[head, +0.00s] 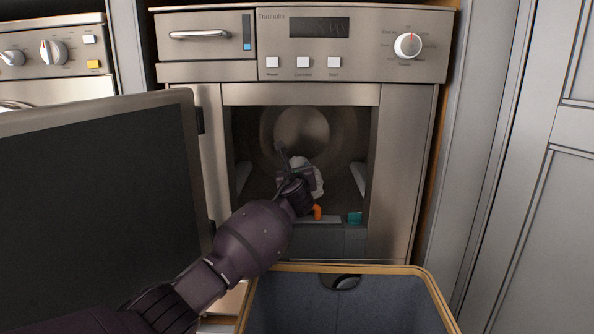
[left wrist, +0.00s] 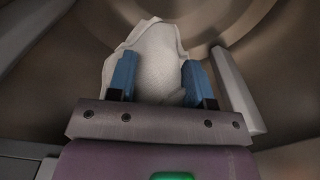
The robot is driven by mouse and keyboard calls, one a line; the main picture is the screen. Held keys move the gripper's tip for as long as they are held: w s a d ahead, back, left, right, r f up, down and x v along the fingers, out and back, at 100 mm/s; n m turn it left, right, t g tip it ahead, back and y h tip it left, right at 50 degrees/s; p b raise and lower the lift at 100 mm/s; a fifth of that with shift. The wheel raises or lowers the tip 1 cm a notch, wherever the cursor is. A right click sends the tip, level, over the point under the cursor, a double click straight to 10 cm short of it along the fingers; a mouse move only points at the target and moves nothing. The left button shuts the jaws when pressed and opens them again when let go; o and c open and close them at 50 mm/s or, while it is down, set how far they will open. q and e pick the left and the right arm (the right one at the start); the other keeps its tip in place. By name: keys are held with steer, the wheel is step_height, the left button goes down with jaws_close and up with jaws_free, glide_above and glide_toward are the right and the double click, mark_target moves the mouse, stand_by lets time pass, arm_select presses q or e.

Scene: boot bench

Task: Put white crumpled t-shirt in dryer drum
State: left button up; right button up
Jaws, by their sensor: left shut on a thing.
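The white crumpled t-shirt (head: 317,178) is in the opening of the dryer drum (head: 302,128), partly hidden behind my left gripper (head: 297,178). In the left wrist view the t-shirt (left wrist: 152,62) sits between the two blue fingers of my left gripper (left wrist: 160,80), which is shut on it. The drum wall (left wrist: 250,30) curves around and behind it. I cannot tell whether the t-shirt touches the drum floor. My right gripper is not in view.
The open dryer door (head: 95,190) stands at the left, beside my left arm. An orange piece (head: 317,212) and a teal piece (head: 355,217) are at the opening's lower edge. A wood-rimmed basket with a grey lining (head: 345,268) stands in front. Pale ribs (left wrist: 236,92) line the drum.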

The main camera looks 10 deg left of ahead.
arm_select(q)
steer(key=shift+f, duration=0.6)
steer(key=o, duration=1.1)
steer(key=shift+c, duration=0.2)
steer(key=shift+s, duration=0.1)
steer(key=s+d, duration=0.2)
steer(key=s, duration=0.8)
steer(key=shift+s, duration=0.2)
